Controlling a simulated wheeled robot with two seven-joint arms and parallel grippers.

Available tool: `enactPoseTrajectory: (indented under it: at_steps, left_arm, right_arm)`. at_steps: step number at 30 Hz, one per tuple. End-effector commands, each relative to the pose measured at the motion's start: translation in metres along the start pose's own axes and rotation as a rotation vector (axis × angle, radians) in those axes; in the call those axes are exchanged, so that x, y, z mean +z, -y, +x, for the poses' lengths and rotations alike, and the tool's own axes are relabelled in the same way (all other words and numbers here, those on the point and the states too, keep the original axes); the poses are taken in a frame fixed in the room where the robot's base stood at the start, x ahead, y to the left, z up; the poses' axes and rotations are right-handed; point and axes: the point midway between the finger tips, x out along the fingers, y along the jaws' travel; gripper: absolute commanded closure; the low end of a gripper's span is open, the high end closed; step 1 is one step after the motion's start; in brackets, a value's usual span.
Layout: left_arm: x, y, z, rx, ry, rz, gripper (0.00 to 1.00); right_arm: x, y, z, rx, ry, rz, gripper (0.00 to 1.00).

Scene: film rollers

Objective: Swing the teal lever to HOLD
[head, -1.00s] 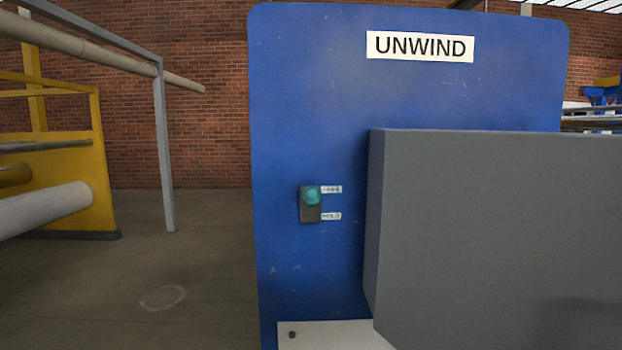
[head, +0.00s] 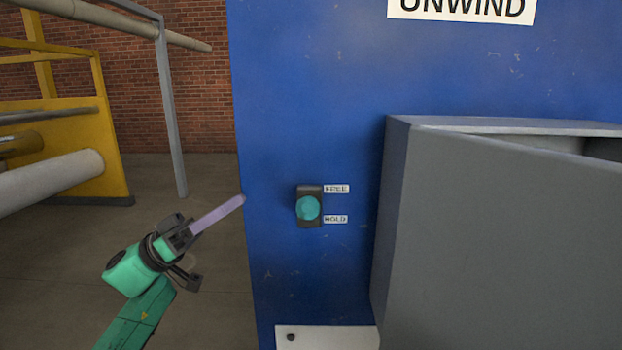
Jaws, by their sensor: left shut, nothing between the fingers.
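The teal lever shows end-on as a round teal knob (head: 307,208) on a small dark plate (head: 311,190) on the blue UNWIND panel (head: 300,110). The knob appears between the upper label (head: 337,188), blurred but seemingly FREE, and the lower HOLD label (head: 336,219). From this angle I cannot tell its exact setting. My left gripper (head: 241,200) is shut and empty, its pale purple fingers pointing up and right. In the picture its tip is at the panel's left edge, left of the knob and apart from it. My right gripper is not in view.
A large grey box (head: 480,230) juts out right of the lever. A white plate (head: 330,338) is at the panel's bottom. A yellow frame with rollers (head: 75,165) and a grey post (head: 168,120) stand at left. Open floor (head: 205,260) lies left of the panel.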

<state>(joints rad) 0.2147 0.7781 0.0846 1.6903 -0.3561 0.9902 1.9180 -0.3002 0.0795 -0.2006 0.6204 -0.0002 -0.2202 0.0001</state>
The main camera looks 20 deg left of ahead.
Motion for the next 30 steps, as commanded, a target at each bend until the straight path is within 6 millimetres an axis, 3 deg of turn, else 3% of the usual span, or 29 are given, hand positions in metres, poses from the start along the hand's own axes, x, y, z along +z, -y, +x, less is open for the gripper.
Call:
enactPoseTrajectory:
  at_steps: [3, 12, 16, 27, 30]
  left_arm:
    - [-0.007, -0.024, 0.011, 0.067, 0.040, -0.015, 1.00]
    - [-0.007, -0.024, 0.012, 0.069, 0.041, -0.020, 1.00]
    - [-0.009, -0.025, 0.022, 0.070, 0.040, -0.021, 1.00]
    - [-0.011, -0.031, 0.100, 0.070, 0.036, -0.021, 1.00]
    - [-0.003, -0.031, 0.114, 0.067, 0.038, -0.025, 1.00]
  right_arm:
    - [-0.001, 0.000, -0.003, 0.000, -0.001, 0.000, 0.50]
    - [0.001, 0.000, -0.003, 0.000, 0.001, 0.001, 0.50]
    - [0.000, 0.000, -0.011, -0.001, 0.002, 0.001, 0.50]
    - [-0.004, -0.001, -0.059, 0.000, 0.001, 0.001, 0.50]
    - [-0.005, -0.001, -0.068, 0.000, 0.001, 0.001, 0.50]
